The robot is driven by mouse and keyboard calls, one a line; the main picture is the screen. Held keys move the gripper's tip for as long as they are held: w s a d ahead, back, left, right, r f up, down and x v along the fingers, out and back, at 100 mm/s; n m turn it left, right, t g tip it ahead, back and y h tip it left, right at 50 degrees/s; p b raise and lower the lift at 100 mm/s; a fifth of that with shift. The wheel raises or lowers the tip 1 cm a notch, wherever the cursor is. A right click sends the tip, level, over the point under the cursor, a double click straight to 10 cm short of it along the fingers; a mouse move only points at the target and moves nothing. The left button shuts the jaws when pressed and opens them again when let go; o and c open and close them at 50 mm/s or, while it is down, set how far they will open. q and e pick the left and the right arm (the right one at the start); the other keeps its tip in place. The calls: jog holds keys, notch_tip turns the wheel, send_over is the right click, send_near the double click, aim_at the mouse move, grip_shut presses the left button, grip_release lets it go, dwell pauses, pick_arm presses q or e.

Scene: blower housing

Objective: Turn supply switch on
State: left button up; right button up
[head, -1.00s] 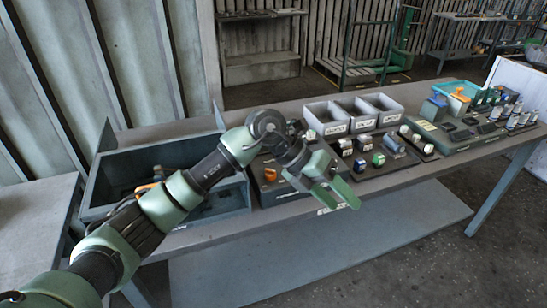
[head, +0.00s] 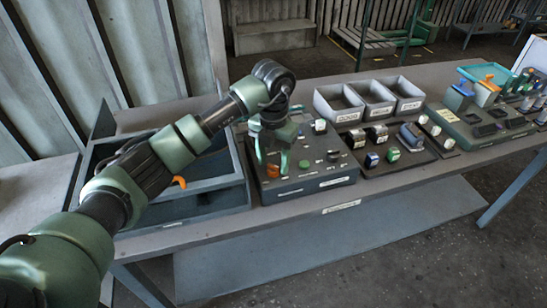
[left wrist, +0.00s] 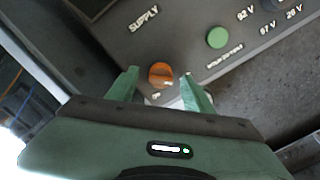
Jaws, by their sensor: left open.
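The supply switch is an orange round knob (left wrist: 161,75) on a dark grey panel (left wrist: 190,30), below the printed word SUPPLY in the left wrist view. In the head view the orange knob (head: 272,171) shows at the panel's left part. My left gripper (left wrist: 168,88) is open, with one green finger on each side of the knob in the left wrist view. I cannot tell whether the fingers touch it. In the head view my left gripper (head: 271,160) points down over the panel's left part. My right gripper is not in view.
A green button (left wrist: 218,37) sits right of the knob. Right of the panel are a dark tray with several small parts (head: 385,158) and grey bins (head: 338,103). A blue-grey open box (head: 215,184) stands to the left. The table's front edge is clear.

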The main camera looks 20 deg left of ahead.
pick_arm(q)
jog(key=shift+s+f, duration=0.1)
jog(key=shift+s, duration=0.05)
grip_shut()
jog(key=m+b, duration=0.3)
jog(key=shift+f+m, duration=0.15)
jog(key=shift+m, duration=0.25)
jog(key=m+b, duration=0.3)
jog(key=m, duration=0.1)
jog(key=m+b, duration=0.2)
jog(key=m, duration=0.3)
jog(key=m+b, duration=0.1)
jog(key=m, duration=0.4)
jog(key=shift+r+b, duration=0.2)
jog(key=shift+b, duration=0.2)
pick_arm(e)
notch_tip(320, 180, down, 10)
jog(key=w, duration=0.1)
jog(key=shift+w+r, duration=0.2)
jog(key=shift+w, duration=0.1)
